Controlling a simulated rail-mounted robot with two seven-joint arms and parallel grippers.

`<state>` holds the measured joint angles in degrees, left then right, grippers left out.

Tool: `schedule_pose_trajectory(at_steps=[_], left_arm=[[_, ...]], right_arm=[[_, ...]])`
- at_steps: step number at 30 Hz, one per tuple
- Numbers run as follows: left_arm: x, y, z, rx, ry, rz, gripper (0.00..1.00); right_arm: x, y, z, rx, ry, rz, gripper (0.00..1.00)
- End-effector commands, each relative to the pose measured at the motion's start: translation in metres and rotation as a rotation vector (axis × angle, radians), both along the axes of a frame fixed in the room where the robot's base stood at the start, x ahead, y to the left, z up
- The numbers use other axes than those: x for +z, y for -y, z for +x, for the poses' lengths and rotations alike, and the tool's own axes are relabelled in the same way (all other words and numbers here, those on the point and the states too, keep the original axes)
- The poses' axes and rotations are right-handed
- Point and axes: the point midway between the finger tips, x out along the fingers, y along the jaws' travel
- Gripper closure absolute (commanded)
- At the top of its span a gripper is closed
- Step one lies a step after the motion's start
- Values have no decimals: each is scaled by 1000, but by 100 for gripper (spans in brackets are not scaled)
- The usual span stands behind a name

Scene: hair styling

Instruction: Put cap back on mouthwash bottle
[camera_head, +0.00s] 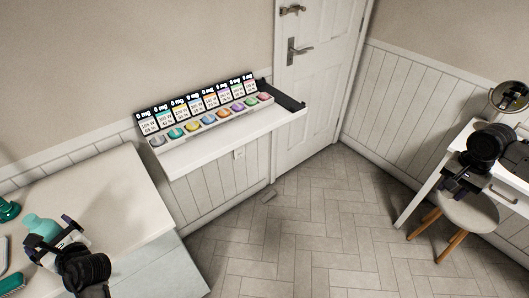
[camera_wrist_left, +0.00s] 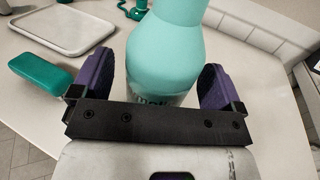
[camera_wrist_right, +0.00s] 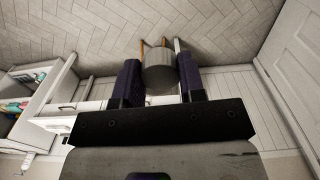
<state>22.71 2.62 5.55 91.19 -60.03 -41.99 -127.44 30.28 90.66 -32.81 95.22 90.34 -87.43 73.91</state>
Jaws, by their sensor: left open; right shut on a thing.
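The mouthwash bottle (camera_head: 42,228) is teal with a narrowing top and stands on the white counter at the lower left. In the left wrist view the bottle (camera_wrist_left: 165,40) is between the fingers, its top cut off by the frame edge. My left gripper (camera_head: 52,241) is open around it. My right gripper (camera_head: 462,180) is far to the right, in front of the white vanity and above the stool. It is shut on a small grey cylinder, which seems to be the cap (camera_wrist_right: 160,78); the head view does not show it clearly.
A stool (camera_head: 470,212) stands below my right gripper, by the vanity (camera_head: 425,185) with a round mirror (camera_head: 508,97). A wall shelf (camera_head: 225,145) holds several coloured jars. A teal case (camera_wrist_left: 40,75) and a tray (camera_wrist_left: 65,32) lie near the bottle. The middle floor is clear.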

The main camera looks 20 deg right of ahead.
Motion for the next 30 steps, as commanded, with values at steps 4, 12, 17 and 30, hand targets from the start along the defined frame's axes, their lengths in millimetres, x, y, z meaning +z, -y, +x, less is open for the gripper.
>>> schedule_pose_trajectory(at_steps=[4, 12, 17, 30], left_arm=[[0, -4, 5, 0, -1, -1, 7], [0, -4, 5, 0, -1, 1, 7], [0, -4, 5, 0, -1, 1, 17], [0, -4, 5, 0, -1, 1, 59]], right_arm=[[0, 0, 0, 0, 0, 0, 85], [0, 0, 0, 0, 0, 0, 85], [0, 0, 0, 0, 0, 0, 85], [0, 0, 0, 0, 0, 0, 85]])
